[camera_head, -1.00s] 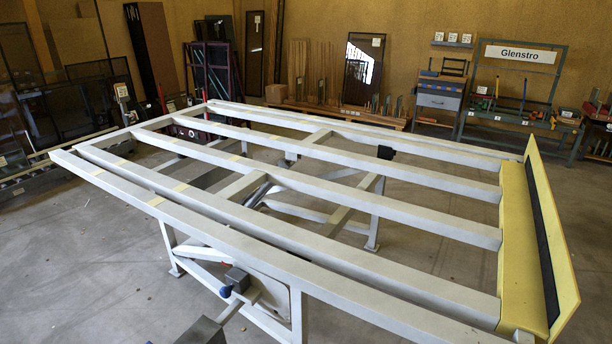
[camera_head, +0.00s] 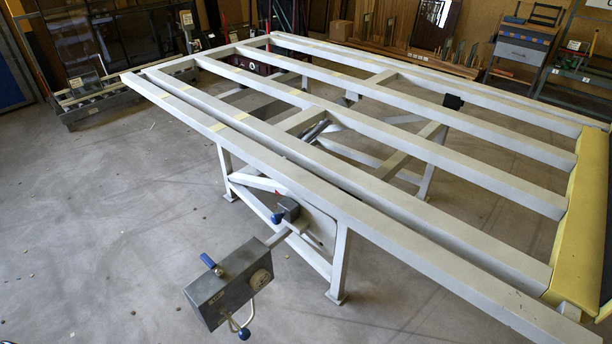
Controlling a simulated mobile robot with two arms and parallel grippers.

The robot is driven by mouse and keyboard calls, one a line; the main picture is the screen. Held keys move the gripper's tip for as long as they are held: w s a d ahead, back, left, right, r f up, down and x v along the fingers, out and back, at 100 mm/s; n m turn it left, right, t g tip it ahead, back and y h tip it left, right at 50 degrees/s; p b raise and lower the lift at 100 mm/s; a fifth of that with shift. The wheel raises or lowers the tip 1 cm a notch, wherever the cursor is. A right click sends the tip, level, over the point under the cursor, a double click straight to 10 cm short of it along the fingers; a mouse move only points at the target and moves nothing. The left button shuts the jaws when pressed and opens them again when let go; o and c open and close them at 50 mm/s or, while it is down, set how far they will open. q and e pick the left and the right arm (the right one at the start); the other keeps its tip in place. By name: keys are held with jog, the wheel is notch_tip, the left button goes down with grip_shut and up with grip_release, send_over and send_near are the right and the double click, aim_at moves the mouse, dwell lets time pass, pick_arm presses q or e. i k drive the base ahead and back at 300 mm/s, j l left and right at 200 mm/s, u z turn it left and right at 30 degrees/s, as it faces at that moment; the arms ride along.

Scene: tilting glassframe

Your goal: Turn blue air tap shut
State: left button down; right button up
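A grey control box (camera_head: 225,286) sits on an arm at the near side of the tilting glass frame (camera_head: 440,222). A blue lever (camera_head: 210,263) stands up tilted from its top. Another blue knob (camera_head: 277,217) is beside a small dark block (camera_head: 288,209) under the frame's near beam. I cannot tell for certain which blue part is the air tap, or whether it is open. Neither gripper shows in this view.
The floor (camera_head: 120,230) left of the control box is clear. The frame's legs (camera_head: 339,265) and lower braces stand close behind the box. A yellow ledge (camera_head: 580,225) runs along the frame's right end. Glass panels and a dark rack (camera_head: 100,103) stand at the back left.

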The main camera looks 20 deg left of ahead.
aim_at(205, 258)
jog(key=u, duration=1.4)
